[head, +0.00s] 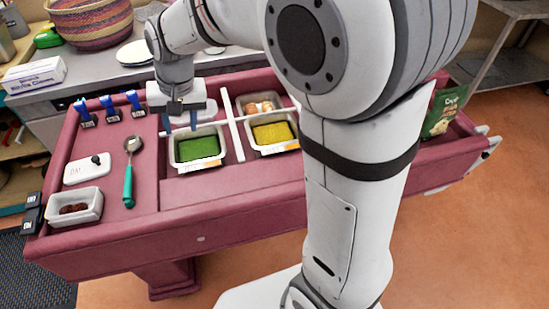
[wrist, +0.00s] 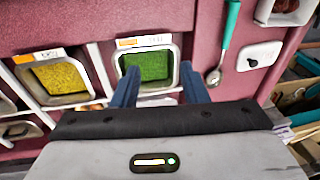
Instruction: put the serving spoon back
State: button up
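The serving spoon (head: 129,172) has a green handle and a metal bowl. It lies on the left flat part of the red cart, handle toward the front edge in the head view. It also shows at the upper right of the wrist view (wrist: 226,42). My gripper (head: 181,121) is above the tray with green contents (head: 200,148), to the right of the spoon in the head view. Its two blue fingers are apart with nothing between them; in the wrist view the gripper (wrist: 160,76) points at that green tray (wrist: 147,66).
Right of the green tray is a yellow-filled tray (head: 273,134), with another tray (head: 260,105) behind. Beside the spoon are a white labelled block with a black knob (head: 88,170) and a white dish with dark contents (head: 75,207). Blue clips (head: 110,110) stand behind.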

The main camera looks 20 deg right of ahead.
jog(key=s+d+t+h, duration=0.1)
jog(key=s+d, duration=1.5)
jog(key=s, duration=0.1)
jog(key=shift+s+d+f+n+h, duration=0.25)
jog(key=shift+d+f+n+h, duration=0.05)
jog(key=shift+f, duration=0.05)
